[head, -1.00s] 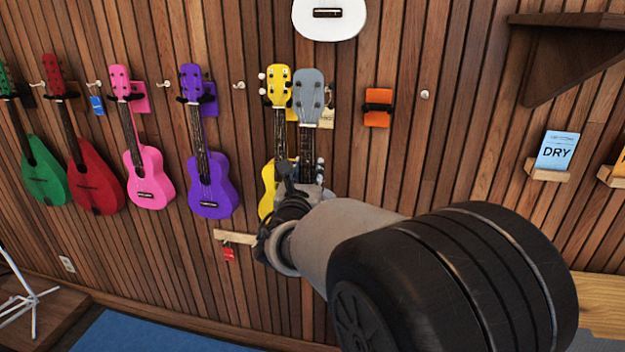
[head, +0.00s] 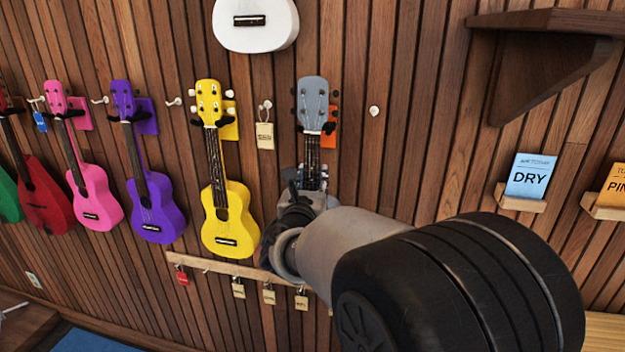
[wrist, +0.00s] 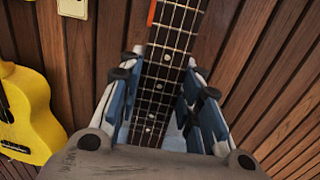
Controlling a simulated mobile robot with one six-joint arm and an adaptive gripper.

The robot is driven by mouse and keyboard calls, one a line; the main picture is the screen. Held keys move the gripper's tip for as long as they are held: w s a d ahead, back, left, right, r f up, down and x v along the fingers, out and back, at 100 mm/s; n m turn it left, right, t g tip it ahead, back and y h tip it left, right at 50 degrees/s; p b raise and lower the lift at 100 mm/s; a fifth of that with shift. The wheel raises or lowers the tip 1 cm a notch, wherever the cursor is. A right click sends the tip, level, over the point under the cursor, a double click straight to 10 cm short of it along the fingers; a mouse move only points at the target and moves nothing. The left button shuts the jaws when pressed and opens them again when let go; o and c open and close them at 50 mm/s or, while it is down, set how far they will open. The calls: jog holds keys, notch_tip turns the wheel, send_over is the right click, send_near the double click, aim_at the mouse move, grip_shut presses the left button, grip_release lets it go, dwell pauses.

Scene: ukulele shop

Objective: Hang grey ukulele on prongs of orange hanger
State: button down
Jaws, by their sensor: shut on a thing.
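The grey ukulele (head: 312,95) is upright in front of the wall, with its headstock over the orange hanger (head: 332,140). Most of the hanger is hidden behind it, and a black prong (head: 328,128) shows at the right of the neck top. I cannot tell whether the neck sits between the prongs or in front of them. My gripper (wrist: 161,78) is shut on the ukulele's neck (wrist: 165,60), with fingers on both sides of the fretboard. My arm hides the ukulele's body in the head view. An orange edge (wrist: 152,12) shows beside the neck in the wrist view.
The yellow ukulele (head: 228,225) hangs close on the left, with purple (head: 152,205) and pink (head: 95,200) ones beyond. A white ukulele (head: 255,25) is above. A wooden shelf (head: 545,50) and DRY card (head: 528,176) are at right. A tagged peg rail (head: 220,266) runs below.

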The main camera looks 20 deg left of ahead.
jog(key=shift+w+a+r, duration=0.15)
jog(key=shift+w+a, duration=0.05)
jog(key=shift+w+p, duration=1.05)
jog(key=shift+w, duration=1.25)
jog(key=shift+w+f+b, duration=0.1)
jog(key=shift+f+b, duration=0.8)
jog(key=shift+b, duration=0.05)
jog(key=c, duration=1.3)
grip_release()
jog(key=shift+c, duration=0.2)
jog(key=shift+o, duration=1.4)
jog(key=shift+f, duration=0.1)
jog(key=shift+f, duration=0.1)
